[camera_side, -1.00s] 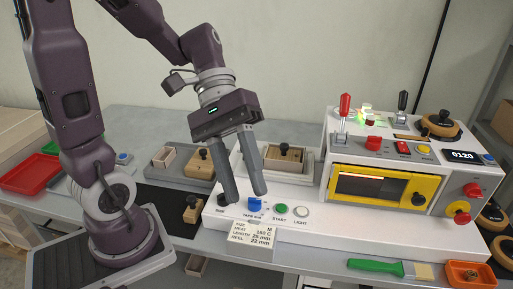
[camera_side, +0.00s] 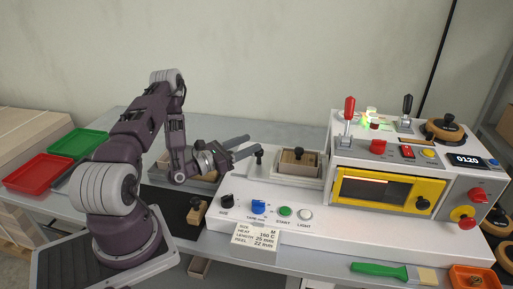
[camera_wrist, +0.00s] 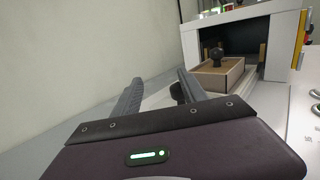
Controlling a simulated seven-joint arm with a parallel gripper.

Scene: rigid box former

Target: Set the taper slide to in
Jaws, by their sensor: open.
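My gripper (camera_side: 252,144) points to the right, low over the back left of the white machine, with its two grey fingers apart. In the wrist view my gripper (camera_wrist: 156,80) is also open and empty. A small black upright handle (camera_side: 259,157) stands at the tip of the nearer finger; it may be the taper slide's handle, but no label shows there. In the wrist view a dark piece (camera_wrist: 177,94) shows just inside the right finger. I cannot tell whether finger and handle touch. The slide's track and its setting cannot be made out.
A wooden block with a black knob (camera_side: 299,155) sits in the bed right of the handle, before the machine's opening. A blue control (camera_side: 258,206), a green button (camera_side: 285,211) and a black dial (camera_side: 227,200) line the front. The wall behind is clear.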

